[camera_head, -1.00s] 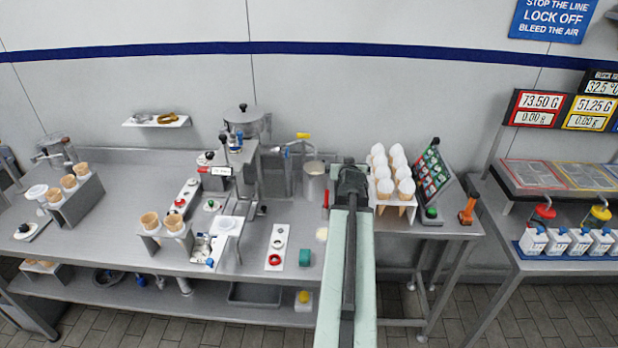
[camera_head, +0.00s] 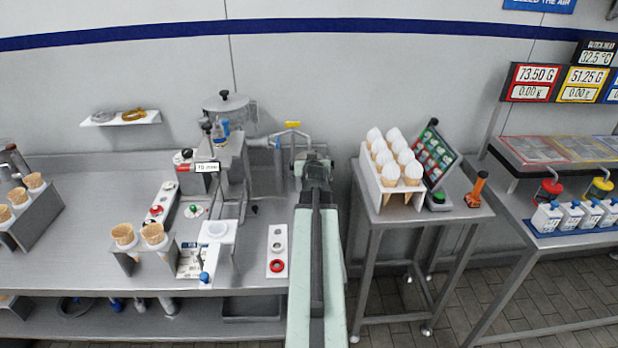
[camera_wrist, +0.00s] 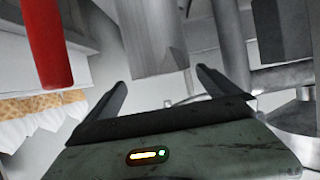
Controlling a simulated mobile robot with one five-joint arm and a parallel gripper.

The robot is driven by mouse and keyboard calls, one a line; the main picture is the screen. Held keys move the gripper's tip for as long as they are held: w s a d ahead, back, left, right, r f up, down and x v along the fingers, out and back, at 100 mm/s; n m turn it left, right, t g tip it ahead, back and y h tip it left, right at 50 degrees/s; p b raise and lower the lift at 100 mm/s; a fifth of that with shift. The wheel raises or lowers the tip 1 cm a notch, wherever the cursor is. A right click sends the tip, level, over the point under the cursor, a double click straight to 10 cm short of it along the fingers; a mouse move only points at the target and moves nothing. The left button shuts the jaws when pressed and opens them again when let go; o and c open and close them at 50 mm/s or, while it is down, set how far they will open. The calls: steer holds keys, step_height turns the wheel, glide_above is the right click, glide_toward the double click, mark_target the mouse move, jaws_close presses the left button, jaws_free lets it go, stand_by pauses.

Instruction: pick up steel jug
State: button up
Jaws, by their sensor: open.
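The steel jug (camera_wrist: 152,38) shows in the wrist view as a plain grey, smooth-walled vessel, cut off by the top edge of the picture. It stands beyond my gripper (camera_wrist: 161,80), roughly in line with the gap between the two dark fingers. The fingers are open and apart, with nothing held between them. In the head view my gripper (camera_head: 315,162) is over the back of the steel bench, below the yellow-handled tap. There my arm and gripper hide most or all of the jug.
A red bar (camera_wrist: 46,45) is close on the left in the wrist view. The cone rack (camera_head: 402,202) with several white-topped cones stands right of my arm. The dispensing machine (camera_head: 228,150) is to the left. A yellow-handled tap (camera_head: 293,125) is just behind my gripper.

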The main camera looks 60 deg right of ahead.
steer(key=b+x, duration=0.2)
steer(key=x, duration=0.4)
steer(key=shift+f, duration=0.3)
steer(key=shift+a, duration=0.15)
steer(key=shift+c, duration=1.2)
steer(key=shift+r, duration=0.1)
steer(key=c, duration=1.7)
steer(key=shift+r, duration=0.1)
